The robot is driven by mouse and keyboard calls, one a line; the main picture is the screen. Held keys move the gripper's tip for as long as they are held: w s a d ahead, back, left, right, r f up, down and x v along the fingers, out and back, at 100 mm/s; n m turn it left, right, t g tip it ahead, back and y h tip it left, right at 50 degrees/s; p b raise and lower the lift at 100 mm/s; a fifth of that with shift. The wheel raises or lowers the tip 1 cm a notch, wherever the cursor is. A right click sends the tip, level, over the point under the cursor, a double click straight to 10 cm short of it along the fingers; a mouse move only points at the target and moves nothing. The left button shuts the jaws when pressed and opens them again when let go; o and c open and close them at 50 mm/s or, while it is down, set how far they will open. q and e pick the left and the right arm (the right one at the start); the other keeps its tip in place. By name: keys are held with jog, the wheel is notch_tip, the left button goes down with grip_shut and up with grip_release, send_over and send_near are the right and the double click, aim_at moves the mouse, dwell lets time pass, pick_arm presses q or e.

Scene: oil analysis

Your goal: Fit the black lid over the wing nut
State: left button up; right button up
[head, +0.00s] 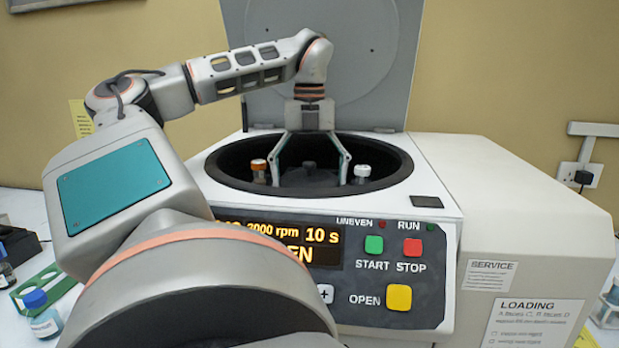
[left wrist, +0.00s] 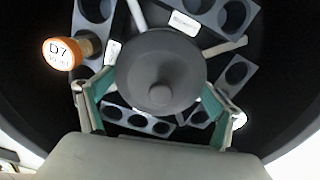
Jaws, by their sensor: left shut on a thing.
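The black lid (head: 308,178) is a dark round disc with a central knob, inside the open centrifuge bowl. In the left wrist view the lid (left wrist: 158,62) fills the middle, over the hub of the rotor (left wrist: 235,75). My left gripper (head: 311,180) points straight down into the bowl, its two fingers shut on opposite edges of the lid. In the left wrist view the gripper (left wrist: 160,82) has a finger on each side of it. The wing nut is hidden, and I cannot tell whether the lid touches the rotor. My right gripper is not in view.
The bowl rim (head: 405,180) surrounds the fingers. The raised centrifuge cover (head: 375,50) is behind. A green rack (head: 38,285) lies at left.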

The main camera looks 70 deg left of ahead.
aim_at(309, 163)
pick_arm(q)
jog(key=shift+f, duration=0.1)
dwell(0.8)
jog(key=o, duration=1)
jog(key=shift+r+p, duration=0.75)
jog(key=shift+r, duration=0.2)
jog(key=shift+r+p, duration=0.85)
jog(key=shift+r, duration=0.15)
jog(key=shift+r+p, duration=1.4)
jog(key=shift+r, duration=0.2)
